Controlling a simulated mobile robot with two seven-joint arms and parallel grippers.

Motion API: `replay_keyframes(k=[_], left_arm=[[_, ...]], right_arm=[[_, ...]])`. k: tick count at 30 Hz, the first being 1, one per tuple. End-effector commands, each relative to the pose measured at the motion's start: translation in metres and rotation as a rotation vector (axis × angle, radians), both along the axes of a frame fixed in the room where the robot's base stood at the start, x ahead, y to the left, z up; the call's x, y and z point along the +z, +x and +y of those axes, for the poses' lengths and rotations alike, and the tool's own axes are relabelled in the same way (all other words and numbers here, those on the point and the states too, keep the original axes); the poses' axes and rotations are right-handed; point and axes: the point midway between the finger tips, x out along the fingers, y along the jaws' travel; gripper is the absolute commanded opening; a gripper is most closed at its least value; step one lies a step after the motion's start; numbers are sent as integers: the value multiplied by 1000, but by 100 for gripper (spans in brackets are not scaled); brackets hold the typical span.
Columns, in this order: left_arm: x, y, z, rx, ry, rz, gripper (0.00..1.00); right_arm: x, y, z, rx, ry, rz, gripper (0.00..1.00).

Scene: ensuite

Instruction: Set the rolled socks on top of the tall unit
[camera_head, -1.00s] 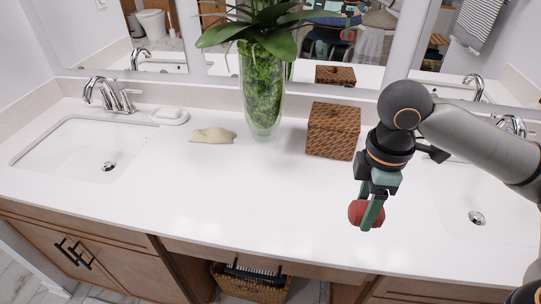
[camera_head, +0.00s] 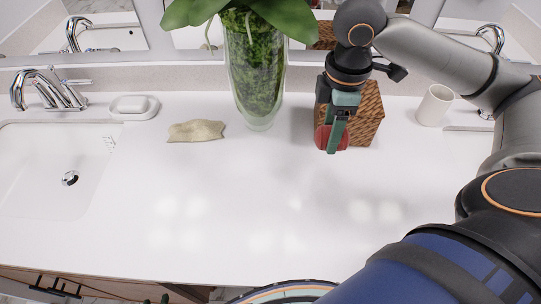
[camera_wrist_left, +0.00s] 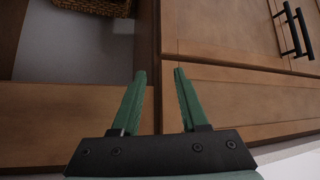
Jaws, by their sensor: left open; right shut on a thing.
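The rolled socks, a red bundle (camera_head: 322,137), are between the fingers of my right gripper (camera_head: 333,140) in the head view. My right gripper is shut on them and holds them in front of the woven box, over the white counter; the fingers hide part of them. My left gripper (camera_wrist_left: 158,80) shows only in the left wrist view, open and empty, in front of the wooden cabinet fronts. No tall unit can be made out in either view.
On the counter (camera_head: 220,220) stand a woven box (camera_head: 366,115), a glass vase with a plant (camera_head: 254,80), a beige cloth-like piece (camera_head: 196,131), a soap dish (camera_head: 134,108) and a white cup (camera_head: 435,105). A sink (camera_head: 40,180) lies left. The counter's middle front is clear.

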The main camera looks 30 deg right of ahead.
Motion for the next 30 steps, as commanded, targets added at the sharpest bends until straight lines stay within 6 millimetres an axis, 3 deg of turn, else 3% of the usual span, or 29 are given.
replay_keyframes(k=[10, 15, 26, 30], left_arm=[[3, -2, 0, -1, 0, 5, 44], [-1, -2, 0, -1, 0, 5, 44], [-2, -2, 0, -1, 0, 5, 44], [-2, -1, 0, -1, 0, 4, 44]], right_arm=[[-32, 39, 65, 6, 4, 0, 7], [-65, 52, 85, 2, 1, 3, 7], [-91, 64, 103, 2, 0, 2, 7], [-113, 63, 103, 0, -2, 4, 7]])
